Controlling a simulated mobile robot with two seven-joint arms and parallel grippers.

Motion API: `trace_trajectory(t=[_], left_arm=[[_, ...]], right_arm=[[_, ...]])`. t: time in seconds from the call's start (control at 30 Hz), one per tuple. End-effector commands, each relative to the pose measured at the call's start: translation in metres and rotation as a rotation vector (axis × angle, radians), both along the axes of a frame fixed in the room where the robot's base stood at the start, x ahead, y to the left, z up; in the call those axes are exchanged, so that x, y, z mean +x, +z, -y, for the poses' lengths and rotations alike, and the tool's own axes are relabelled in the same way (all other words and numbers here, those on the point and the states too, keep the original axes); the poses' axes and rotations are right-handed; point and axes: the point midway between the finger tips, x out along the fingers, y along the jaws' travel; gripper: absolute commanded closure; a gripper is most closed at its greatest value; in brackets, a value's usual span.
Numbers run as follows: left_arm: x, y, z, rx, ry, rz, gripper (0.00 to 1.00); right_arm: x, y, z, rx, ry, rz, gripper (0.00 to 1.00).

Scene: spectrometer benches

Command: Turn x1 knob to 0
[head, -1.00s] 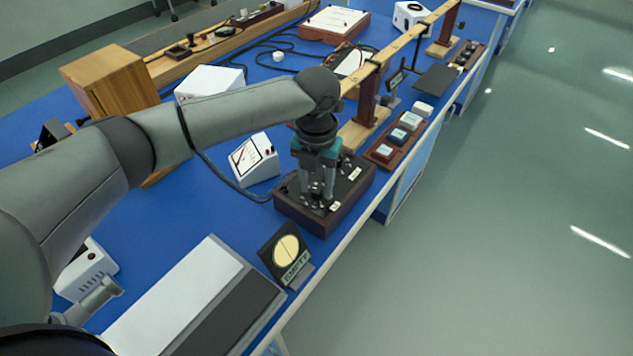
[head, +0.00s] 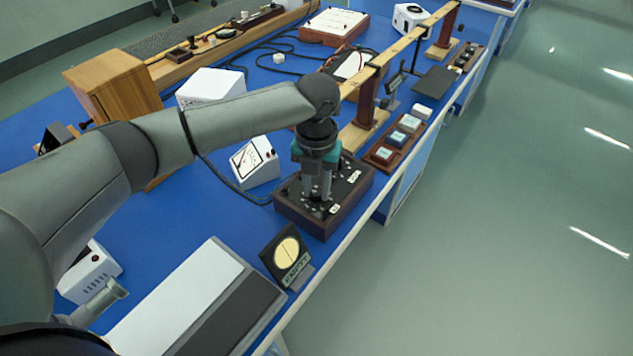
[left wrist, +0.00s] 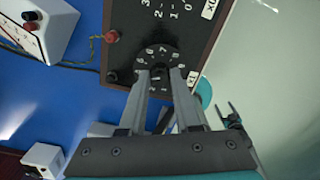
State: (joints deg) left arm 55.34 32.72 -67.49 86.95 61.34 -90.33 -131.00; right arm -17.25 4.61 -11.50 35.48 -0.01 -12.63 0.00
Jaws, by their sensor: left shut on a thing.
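The dark wooden knob box (head: 345,205) sits near the bench's right edge, with pale labels and small dials on its black top. In the left wrist view its panel (left wrist: 130,28) shows the x1 label (left wrist: 193,79) beside a black numbered dial, the x1 knob (left wrist: 158,54). My left gripper (head: 320,203) points down onto the near part of the box. In the left wrist view its fingers (left wrist: 160,76) are shut on the x1 knob, one on each side. They cover part of the dial, and I cannot read its setting surely.
A white meter (head: 255,163) stands left of the box, with a black cable by it. A round-faced stand (head: 286,252) is close in front. A tray of small blocks (head: 397,142) and a wooden beam (head: 405,40) lie behind. Open floor is at the right.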

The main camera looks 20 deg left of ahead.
Motion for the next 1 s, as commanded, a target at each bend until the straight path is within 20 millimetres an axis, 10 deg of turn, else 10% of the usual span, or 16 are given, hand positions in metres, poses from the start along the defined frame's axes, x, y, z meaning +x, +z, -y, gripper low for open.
trace_trajectory(t=[1.0], left_arm=[[0.001, 0.004, 0.0, 0.0, 0.91, 0.0, 1.0]], right_arm=[[0.001, 0.118, 0.0, 0.0, -0.002, 0.002, 0.21]])
